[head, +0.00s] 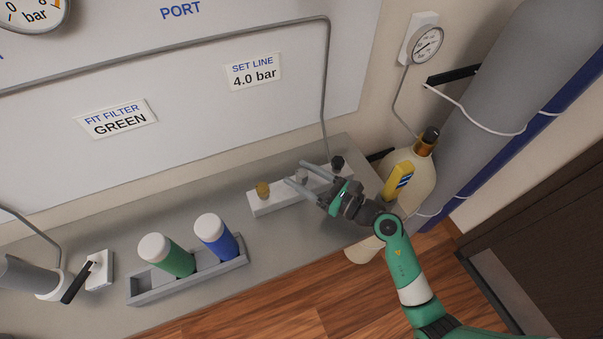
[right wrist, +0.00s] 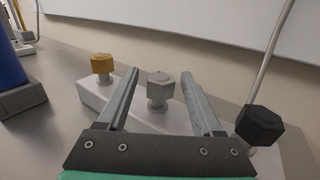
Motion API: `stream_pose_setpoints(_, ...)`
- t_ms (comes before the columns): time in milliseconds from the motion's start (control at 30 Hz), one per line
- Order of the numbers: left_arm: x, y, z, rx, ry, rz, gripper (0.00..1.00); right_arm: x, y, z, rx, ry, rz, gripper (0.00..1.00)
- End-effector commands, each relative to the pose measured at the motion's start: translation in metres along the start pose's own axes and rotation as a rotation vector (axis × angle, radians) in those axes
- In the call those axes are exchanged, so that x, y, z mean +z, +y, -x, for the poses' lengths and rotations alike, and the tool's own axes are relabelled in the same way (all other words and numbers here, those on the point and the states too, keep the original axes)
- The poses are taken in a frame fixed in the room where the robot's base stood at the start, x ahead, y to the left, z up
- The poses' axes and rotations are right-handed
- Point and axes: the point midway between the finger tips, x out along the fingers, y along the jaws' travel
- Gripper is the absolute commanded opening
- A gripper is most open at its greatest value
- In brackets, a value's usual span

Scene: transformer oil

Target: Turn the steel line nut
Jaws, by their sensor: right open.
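The steel line nut (right wrist: 160,88) is a grey hexagonal nut in the middle of a white block (right wrist: 97,97) on the bench. In the head view the steel nut (head: 301,176) shows between the fingers of my right gripper (head: 295,174). My right gripper (right wrist: 172,84) is open, with one finger on each side of the nut and a gap to both sides in the right wrist view. A brass nut (right wrist: 102,66) is on the block to the left, and a black nut (right wrist: 260,125) is to the right. My left gripper is not in view.
A green filter (head: 167,256) and a blue filter (head: 216,236) stand in a grey tray (head: 190,285) at the left. A cream bottle (head: 412,172) with a yellow label stands right of the block. The bench between tray and block is clear.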

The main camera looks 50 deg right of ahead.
Motion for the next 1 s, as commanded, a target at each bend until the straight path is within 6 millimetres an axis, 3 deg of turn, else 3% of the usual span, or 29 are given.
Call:
stream_pose_setpoints(167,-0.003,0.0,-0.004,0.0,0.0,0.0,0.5,0.001,-0.001,0.028,-0.005,0.001,-0.003,0.68)
stream_pose_setpoints(500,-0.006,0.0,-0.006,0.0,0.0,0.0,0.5,0.0,-0.002,0.102,-0.007,0.001,-0.002,0.68)
stream_pose_setpoints(700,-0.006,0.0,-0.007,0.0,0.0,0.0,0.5,0.0,0.0,0.114,-0.001,0.0,0.0,0.68)
stream_pose_setpoints(1000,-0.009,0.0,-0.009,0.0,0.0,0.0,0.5,0.008,0.001,0.109,0.016,-0.006,0.015,0.68)
